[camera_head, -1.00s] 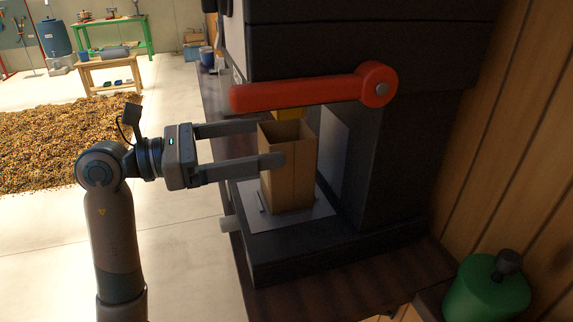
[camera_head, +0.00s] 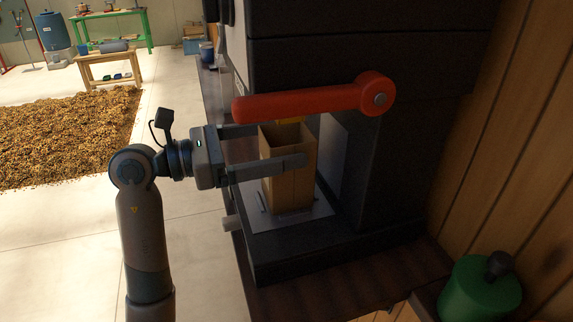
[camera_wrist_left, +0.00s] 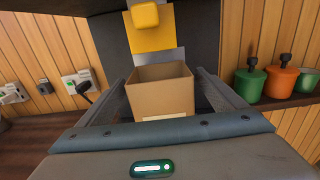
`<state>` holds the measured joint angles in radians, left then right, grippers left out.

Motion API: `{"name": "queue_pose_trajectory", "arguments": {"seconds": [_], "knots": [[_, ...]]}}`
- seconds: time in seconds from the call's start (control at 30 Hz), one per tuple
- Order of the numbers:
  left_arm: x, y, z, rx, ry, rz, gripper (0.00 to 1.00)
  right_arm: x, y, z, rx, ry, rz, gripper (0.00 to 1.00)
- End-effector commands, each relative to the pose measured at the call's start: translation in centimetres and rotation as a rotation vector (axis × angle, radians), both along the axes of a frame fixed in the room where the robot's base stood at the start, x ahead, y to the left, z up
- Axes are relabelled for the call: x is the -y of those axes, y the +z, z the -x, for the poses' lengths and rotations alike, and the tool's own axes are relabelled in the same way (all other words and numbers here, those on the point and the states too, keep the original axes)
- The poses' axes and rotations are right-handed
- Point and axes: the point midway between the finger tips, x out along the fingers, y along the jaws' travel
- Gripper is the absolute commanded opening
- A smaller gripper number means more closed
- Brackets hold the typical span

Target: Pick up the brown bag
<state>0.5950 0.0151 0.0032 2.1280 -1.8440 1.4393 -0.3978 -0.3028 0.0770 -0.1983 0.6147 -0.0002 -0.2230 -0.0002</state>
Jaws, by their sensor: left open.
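The brown bag (camera_head: 289,182) stands upright with its top open on the grey plate of a dark machine. It also shows in the left wrist view (camera_wrist_left: 161,97), between the fingers. My left gripper (camera_head: 290,145) is open, with one finger in front of the bag and the other partly hidden behind it. In the left wrist view a gap shows between the bag and each finger. My right gripper is not in view.
A red lever (camera_head: 310,101) sticks out just above the bag and fingers. A yellow part (camera_wrist_left: 153,38) of the machine hangs behind the bag's top. A green canister (camera_head: 481,289) stands at the lower right by the wooden wall.

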Motion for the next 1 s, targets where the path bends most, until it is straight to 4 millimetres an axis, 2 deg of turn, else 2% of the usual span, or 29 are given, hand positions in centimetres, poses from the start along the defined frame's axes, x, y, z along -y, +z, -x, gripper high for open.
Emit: {"name": "queue_pose_trajectory", "arguments": {"seconds": [0.1,0.2,0.43,0.7,0.93,0.97,1.0], "knots": [[1.2,0.2,-0.4,-0.002,-0.002,0.002,0.89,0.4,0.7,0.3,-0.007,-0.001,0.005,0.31],[1.7,0.1,-0.5,-0.001,0.000,-0.001,0.89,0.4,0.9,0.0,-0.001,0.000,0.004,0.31],[1.8,0.0,-0.6,0.000,0.000,-0.001,0.89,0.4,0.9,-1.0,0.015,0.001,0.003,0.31],[1.8,0.0,-0.5,0.001,0.000,-0.001,0.89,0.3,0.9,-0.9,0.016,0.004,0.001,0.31],[1.8,0.0,-0.5,0.001,0.000,-0.001,0.34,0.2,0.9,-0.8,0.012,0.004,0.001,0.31],[1.8,0.0,-0.5,0.001,0.000,-0.001,0.29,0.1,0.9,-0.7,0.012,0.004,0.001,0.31],[1.8,0.0,-0.5,0.001,0.000,-0.001,0.29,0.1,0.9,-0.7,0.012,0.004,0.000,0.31]]}}
